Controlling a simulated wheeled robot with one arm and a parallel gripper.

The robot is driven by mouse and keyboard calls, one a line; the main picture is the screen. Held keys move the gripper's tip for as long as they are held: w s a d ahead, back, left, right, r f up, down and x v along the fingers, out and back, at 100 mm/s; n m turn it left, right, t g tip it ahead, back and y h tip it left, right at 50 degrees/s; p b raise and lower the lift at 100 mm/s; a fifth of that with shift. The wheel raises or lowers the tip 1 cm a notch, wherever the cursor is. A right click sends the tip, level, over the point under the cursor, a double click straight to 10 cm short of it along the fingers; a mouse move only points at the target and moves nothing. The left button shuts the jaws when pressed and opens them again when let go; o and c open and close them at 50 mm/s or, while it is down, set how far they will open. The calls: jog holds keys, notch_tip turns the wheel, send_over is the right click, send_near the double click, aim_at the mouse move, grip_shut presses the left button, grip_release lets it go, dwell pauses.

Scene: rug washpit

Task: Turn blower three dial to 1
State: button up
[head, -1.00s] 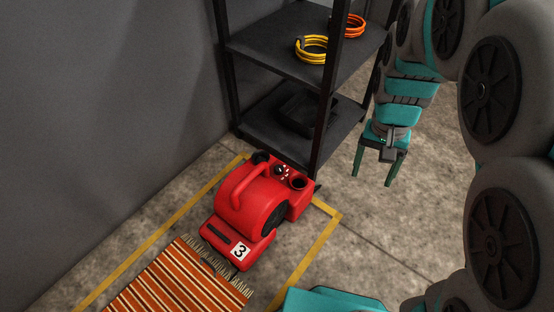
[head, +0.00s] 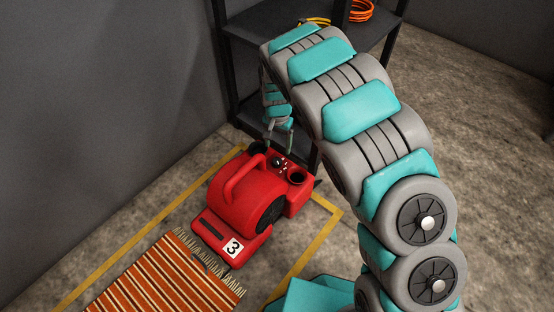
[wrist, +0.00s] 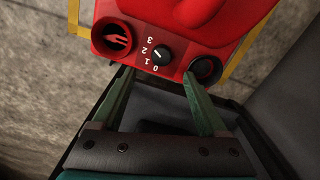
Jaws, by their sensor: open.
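The red blower (head: 240,200) marked 3 stands on the floor. Its black dial (wrist: 161,55) shows in the wrist view on the end panel, beside the white figures 3, 2, 1 and 0. A short pale mark shows on the dial; I cannot tell surely which figure it points to. The dial is small in the head view (head: 277,162). My gripper (wrist: 159,74) is open and empty, its two green fingers apart on either side just below the dial in the wrist view, not closed on it. In the head view my gripper (head: 278,142) is just behind the panel.
A black shelf (head: 262,95) stands close behind the blower, with orange coils (head: 360,10) higher up. A striped rug (head: 165,280) lies in front. Yellow floor tape (head: 300,262) surrounds the blower. Open floor is at right.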

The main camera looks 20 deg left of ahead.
aim_at(277, 160)
jog(key=shift+a+f+b, duration=0.1)
jog(key=shift+f+b, duration=0.2)
jog(key=shift+f, duration=3.7)
grip_shut()
